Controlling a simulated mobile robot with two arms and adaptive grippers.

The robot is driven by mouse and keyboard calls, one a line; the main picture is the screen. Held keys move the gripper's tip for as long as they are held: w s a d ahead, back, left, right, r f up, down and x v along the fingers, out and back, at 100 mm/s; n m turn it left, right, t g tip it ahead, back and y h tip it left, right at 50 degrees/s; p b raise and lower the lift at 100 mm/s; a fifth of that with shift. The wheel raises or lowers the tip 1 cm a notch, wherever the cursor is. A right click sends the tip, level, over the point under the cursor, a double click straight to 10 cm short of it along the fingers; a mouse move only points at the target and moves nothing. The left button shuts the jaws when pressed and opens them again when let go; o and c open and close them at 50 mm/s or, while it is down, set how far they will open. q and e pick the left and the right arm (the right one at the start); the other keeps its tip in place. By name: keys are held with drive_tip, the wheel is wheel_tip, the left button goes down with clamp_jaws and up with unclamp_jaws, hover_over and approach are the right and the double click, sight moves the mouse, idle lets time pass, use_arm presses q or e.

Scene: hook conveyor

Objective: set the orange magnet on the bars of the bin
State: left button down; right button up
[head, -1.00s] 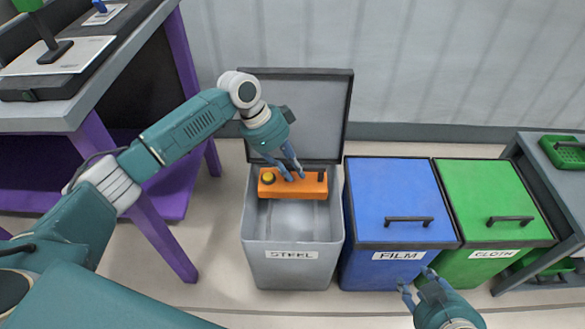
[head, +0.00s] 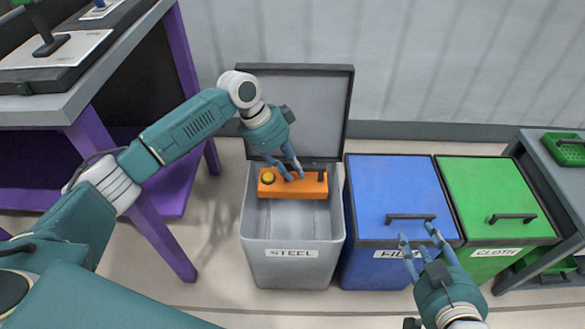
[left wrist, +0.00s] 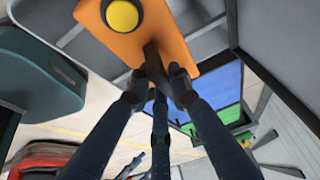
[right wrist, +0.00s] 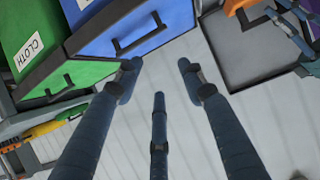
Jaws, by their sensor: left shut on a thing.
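The orange magnet (head: 307,189), a block with a yellow button and a dark handle, lies level across the back of the open grey STEEL bin's mouth (head: 266,269). My left gripper (head: 288,173) is above it; in the left wrist view its fingers (left wrist: 159,88) are closed around the dark handle of the magnet (left wrist: 177,28). I cannot make out the bars, or whether the magnet touches anything beneath it. My right gripper (head: 420,240) is open and empty in front of the blue FILM bin; its spread fingers (right wrist: 158,80) show in the right wrist view.
The STEEL bin's lid (head: 318,110) stands raised behind the magnet. The closed blue FILM bin (head: 391,185) and green CLOTH bin (head: 488,190) stand to the right. A purple-legged table (head: 150,215) is at left, a grey table (head: 560,180) at right.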

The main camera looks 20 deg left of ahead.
use_arm(q)
drive_tip(key=shift+w+f+b, duration=0.1)
drive_tip(key=shift+f+b, duration=0.05)
drive_tip(key=shift+b, duration=0.15)
drive_tip(key=shift+f, duration=0.2)
drive_tip(key=shift+d+f, duration=0.1)
drive_tip(key=shift+f, duration=0.05)
drive_tip(key=shift+f+b, duration=0.35)
drive_tip(key=shift+f, duration=0.55)
use_arm(e)
drive_tip(key=w+a+r+t+y, duration=0.1)
drive_tip(key=w+r+t, duration=0.2)
drive_tip(key=r, duration=0.4)
drive_tip(key=shift+a+r+t, duration=0.2)
drive_tip(key=shift+a+t, duration=0.1)
drive_tip(key=shift+a, duration=0.05)
use_arm(q)
drive_tip(key=shift+f, duration=0.4)
